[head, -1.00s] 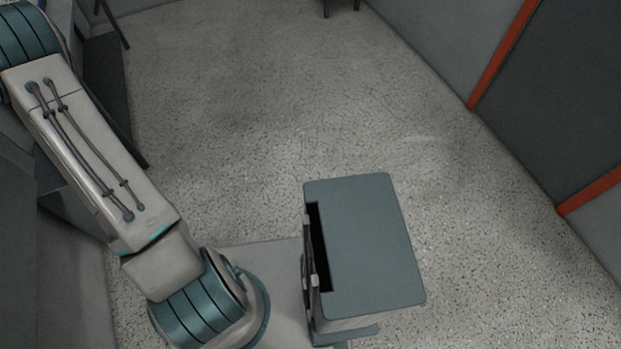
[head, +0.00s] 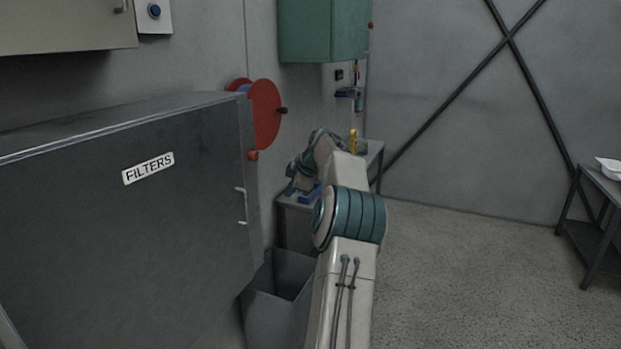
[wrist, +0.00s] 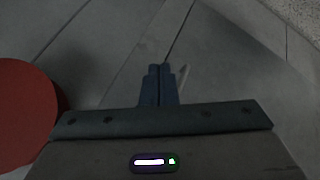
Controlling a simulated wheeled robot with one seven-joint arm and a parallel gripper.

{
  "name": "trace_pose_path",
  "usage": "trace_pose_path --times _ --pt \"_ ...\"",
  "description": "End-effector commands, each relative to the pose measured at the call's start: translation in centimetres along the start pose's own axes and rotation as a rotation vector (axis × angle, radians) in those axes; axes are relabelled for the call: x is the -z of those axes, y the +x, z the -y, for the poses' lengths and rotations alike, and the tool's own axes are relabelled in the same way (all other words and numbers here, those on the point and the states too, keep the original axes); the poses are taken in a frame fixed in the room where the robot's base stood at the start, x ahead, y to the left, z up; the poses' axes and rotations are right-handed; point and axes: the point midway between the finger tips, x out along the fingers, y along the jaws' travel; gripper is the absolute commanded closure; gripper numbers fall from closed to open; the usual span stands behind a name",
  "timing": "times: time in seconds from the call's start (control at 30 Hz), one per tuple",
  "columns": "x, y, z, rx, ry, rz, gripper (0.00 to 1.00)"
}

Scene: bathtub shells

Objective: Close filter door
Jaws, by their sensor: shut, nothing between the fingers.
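The filter door is the large dark grey panel (head: 90,230) with a FILTERS label, filling the left of the head view. A pale handle (head: 241,205) shows near its right edge. I cannot tell from this angle whether the door stands ajar. My arm reaches up and away to the right of the panel, with its far end beyond the panel's right edge; the fingers are not clear there. In the wrist view my gripper (wrist: 158,72) is shut and empty, over dim grey surfaces. A thin pale bar (wrist: 183,80) shows just right of the fingertips, possibly the handle.
A red reel (head: 265,115) is on the wall beyond the panel; a red disc (wrist: 22,115) shows left in the wrist view. A grey bin (head: 280,300) stands beside my arm. A green box (head: 322,30) hangs above.

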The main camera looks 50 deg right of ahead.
Motion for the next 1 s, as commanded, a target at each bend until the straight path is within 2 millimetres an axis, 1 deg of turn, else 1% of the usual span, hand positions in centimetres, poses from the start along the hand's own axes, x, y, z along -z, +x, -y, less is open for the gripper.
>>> trace_pose_path --times 0.17,0.3,0.5,0.63,0.87,0.97,1.0 --pt "0.3 -2.1 -1.4 0.005 -0.010 -0.008 1.00" --pt "-0.2 -3.8 -2.3 0.005 -0.008 -0.007 1.00" --pt "-0.7 -5.3 -3.2 0.006 -0.006 -0.006 1.00" --pt "-0.9 -5.8 -3.4 0.007 -0.005 -0.005 1.00" --pt "-0.9 -5.9 -3.4 0.006 -0.006 -0.005 1.00" --pt "-0.3 -5.8 -3.3 0.011 -0.005 -0.003 1.00" --pt "0.5 -5.7 -3.1 0.018 -0.002 -0.001 1.00"
